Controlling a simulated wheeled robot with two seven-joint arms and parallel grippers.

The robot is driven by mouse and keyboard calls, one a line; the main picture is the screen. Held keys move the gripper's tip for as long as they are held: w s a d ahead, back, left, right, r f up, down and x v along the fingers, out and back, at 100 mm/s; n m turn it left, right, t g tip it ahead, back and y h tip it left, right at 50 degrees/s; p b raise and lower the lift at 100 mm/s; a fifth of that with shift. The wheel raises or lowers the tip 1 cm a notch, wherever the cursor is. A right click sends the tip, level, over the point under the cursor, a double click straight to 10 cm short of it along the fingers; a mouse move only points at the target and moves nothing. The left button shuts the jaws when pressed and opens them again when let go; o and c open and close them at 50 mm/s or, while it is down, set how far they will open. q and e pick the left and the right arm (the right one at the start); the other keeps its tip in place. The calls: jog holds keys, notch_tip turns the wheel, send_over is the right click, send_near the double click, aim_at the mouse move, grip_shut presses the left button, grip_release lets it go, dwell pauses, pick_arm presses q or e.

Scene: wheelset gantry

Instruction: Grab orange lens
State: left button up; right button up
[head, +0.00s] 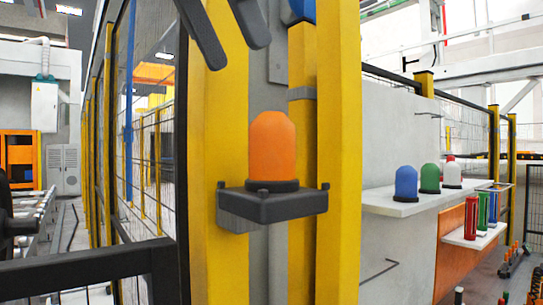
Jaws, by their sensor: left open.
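The orange lens (273,148) is a dome-topped cylinder standing upright in a dark ring on a dark grey bracket (272,207). The bracket is fixed to the yellow and grey post in the middle of the head view. My left gripper (232,52) is at the top of the view, above and a little left of the lens. Its two dark fingers are spread apart with nothing between them, and they do not touch the lens. The upper part of this gripper is cut off by the frame. My right gripper does not show.
Yellow posts (337,150) rise close on both sides of the lens. A lower shelf (468,239) holds coloured cylinders. A dark rail (80,266) crosses the lower left.

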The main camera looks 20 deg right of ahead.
pick_arm(q)
send_near(286, 152)
jog(key=w+d+f, duration=0.1)
jog(key=w+f, duration=0.1)
jog(key=w+d+f, duration=0.2)
jog(key=shift+w+f+p, duration=0.15)
jog(key=shift+w+p, duration=0.05)
jog(key=shift+p, duration=0.2)
jog(key=shift+s+d+f+p, duration=0.1)
jog(key=shift+d+f+p, duration=0.5)
jog(key=shift+f+p, duration=0.15)
jog(key=shift+p+x, duration=0.4)
jog(key=shift+x, duration=0.6)
jog(key=shift+d+f, duration=0.25)
jog(key=shift+f, duration=0.35)
jog(key=c, duration=1.1)
